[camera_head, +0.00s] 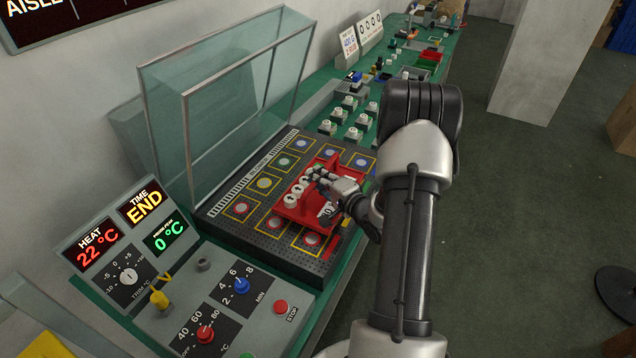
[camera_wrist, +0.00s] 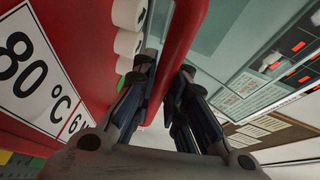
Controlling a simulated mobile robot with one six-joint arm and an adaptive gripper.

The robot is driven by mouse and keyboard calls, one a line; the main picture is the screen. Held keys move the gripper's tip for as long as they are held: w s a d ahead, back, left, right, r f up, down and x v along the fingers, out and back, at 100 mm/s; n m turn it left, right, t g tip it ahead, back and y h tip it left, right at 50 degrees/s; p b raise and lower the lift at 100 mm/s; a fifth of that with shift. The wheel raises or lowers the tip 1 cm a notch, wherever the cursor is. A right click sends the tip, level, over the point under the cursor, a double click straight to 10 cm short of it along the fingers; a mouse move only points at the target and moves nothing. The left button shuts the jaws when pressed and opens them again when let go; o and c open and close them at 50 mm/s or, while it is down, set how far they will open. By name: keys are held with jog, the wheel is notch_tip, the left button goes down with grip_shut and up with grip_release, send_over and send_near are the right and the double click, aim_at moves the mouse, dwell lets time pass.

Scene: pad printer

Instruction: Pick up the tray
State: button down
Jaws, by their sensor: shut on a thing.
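The red tray (camera_head: 293,212) carries a row of white round pieces (camera_head: 292,200). It is over the black bed with coloured squares; I cannot tell whether it touches the bed. My gripper (camera_head: 322,176) is at the tray's upper part. In the wrist view, the fingers of my gripper (camera_wrist: 166,84) are on both sides of the tray's red handle bar (camera_wrist: 186,38) and are closed on it. A white label reading 80 °C (camera_wrist: 36,72) shows on the tray's red side, next to white pieces (camera_wrist: 128,42). My gripper hides part of the tray.
A raised clear cover (camera_head: 245,105) stands open behind the black bed (camera_head: 268,237). A control panel (camera_head: 262,333) with knobs and displays reading 22 °C, END and 0 °C is at the front left.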

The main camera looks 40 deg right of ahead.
notch_tip(320, 180, up, 17)
jog(key=p, duration=0.5)
jog(key=shift+r, duration=0.15)
